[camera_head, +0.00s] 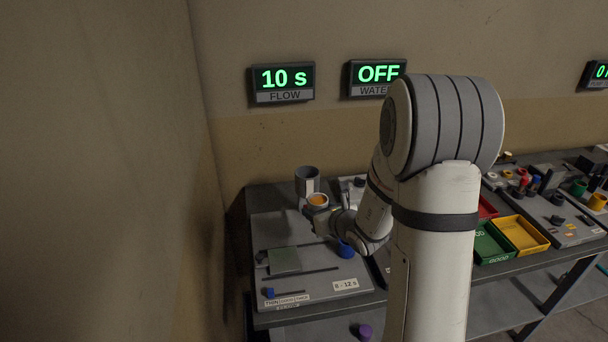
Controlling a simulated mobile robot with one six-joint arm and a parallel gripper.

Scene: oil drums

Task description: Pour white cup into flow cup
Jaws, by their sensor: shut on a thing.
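The white cup (317,199) shows its pale rim and orange contents, and it looks about upright. My gripper (316,208) is shut on it, at the end of my arm on the left bench. A grey cylinder (307,174), which looks like the flow cup, stands just behind and slightly left of the white cup. Its lower part is partly hidden by the white cup. I cannot tell whether the two touch. The display marked FLOW (283,80) reads 10 s.
A label (346,285) reads 8 - 12 s. Green (487,250) and yellow (528,231) trays sit to the right. My arm hides the bench's middle.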

